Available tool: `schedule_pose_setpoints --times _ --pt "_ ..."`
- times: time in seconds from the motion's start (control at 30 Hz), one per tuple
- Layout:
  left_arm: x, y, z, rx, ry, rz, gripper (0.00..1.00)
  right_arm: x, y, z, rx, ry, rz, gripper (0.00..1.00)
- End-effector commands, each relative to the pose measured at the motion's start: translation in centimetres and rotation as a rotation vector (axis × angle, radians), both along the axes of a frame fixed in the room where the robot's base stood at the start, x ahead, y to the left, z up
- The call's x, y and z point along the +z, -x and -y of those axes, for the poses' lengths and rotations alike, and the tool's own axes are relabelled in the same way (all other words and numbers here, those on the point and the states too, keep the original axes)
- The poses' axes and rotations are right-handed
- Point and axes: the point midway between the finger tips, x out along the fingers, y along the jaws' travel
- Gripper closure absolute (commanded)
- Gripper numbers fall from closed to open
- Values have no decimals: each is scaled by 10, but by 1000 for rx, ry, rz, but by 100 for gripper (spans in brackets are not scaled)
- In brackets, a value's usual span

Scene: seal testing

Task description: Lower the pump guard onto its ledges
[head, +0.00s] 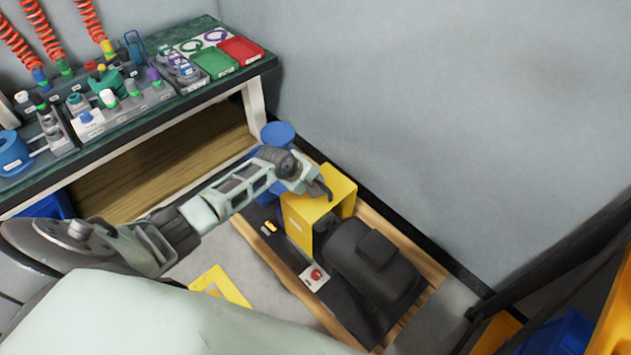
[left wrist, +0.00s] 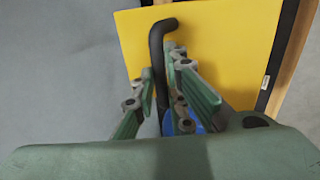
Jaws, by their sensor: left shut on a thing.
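The yellow pump guard (head: 344,190) stands over the black skid (head: 270,240), between the blue pump (head: 264,188) and the dark motor (head: 375,262). I cannot tell whether its lower edges touch the ledges; these are hidden. My left gripper (head: 322,193) is on top of the guard, shut on its black handle. In the left wrist view the guard's yellow top (left wrist: 225,45) fills the upper right, and the dark handle (left wrist: 156,70) passes between the fingers of my left gripper (left wrist: 165,105). My right gripper is not in view.
A control box with a red button (head: 316,275) sits on the skid's near side. A yellow plate (head: 222,285) lies on the floor. A workbench (head: 215,92) with fittings is at the upper left. A grey wall (head: 430,120) stands close behind the skid.

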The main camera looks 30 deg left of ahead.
Motion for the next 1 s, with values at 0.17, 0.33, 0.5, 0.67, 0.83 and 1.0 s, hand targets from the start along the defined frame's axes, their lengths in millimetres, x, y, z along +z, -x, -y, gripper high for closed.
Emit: schedule_pose_setpoints --times 0.17,0.33,0.5,0.67,0.83,1.0 --pt "-1 -2 0 1 1 7 100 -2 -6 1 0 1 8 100" --pt "-2 -3 0 1 1 7 100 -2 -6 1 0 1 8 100" --pt "-3 -2 0 1 1 7 100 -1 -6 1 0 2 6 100" --pt "-4 -3 0 1 1 7 100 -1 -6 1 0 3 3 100" --pt "-5 -3 0 1 1 7 100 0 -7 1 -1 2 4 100" --pt "-6 -3 0 1 1 7 100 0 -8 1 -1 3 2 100"
